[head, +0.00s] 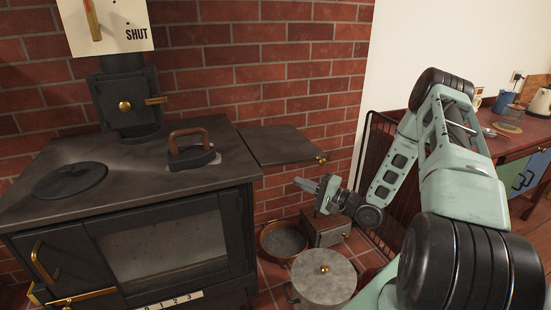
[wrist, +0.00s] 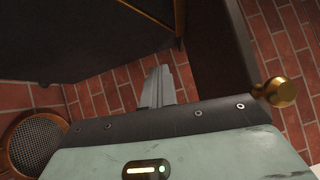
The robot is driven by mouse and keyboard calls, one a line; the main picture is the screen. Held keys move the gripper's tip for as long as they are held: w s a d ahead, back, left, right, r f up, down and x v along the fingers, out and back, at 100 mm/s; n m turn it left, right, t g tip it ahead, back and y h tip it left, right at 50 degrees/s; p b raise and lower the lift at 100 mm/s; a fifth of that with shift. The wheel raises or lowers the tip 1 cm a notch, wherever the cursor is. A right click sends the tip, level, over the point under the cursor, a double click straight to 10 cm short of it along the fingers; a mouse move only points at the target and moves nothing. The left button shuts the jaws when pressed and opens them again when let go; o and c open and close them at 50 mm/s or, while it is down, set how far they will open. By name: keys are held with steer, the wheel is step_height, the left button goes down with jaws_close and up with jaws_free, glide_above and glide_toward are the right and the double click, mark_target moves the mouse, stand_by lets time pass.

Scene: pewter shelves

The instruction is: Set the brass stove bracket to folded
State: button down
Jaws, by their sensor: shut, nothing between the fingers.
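No part is clearly marked as the bracket. In the head view a dark flap (head: 285,145) with a brass knob (head: 321,158) at its outer corner sticks out level from the right side of the stove (head: 115,165). My gripper (head: 297,182) is shut and empty, below the flap, pointing left toward the stove side. In the wrist view its closed fingers (wrist: 158,85) reach toward the dark stove side (wrist: 80,40). The flap (wrist: 222,45) and knob (wrist: 280,92) show at the right, apart from the fingers. Any support under the flap is hard to make out.
Below my gripper stand a round sieve-like pan (head: 283,241), a small box (head: 326,229) and a lidded pot (head: 324,278). A brick wall (head: 260,70) is behind. A flat iron (head: 192,152) sits on the stove top. A dark rack (head: 375,150) stands right of the flap.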

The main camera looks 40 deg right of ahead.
steer(key=s+a+p+x, duration=0.1)
steer(key=p+x, duration=0.3)
steer(key=x, duration=0.8)
steer(key=shift+w+a+r, duration=0.2)
steer(key=shift+w+a, duration=0.05)
steer(key=shift+a, duration=0.75)
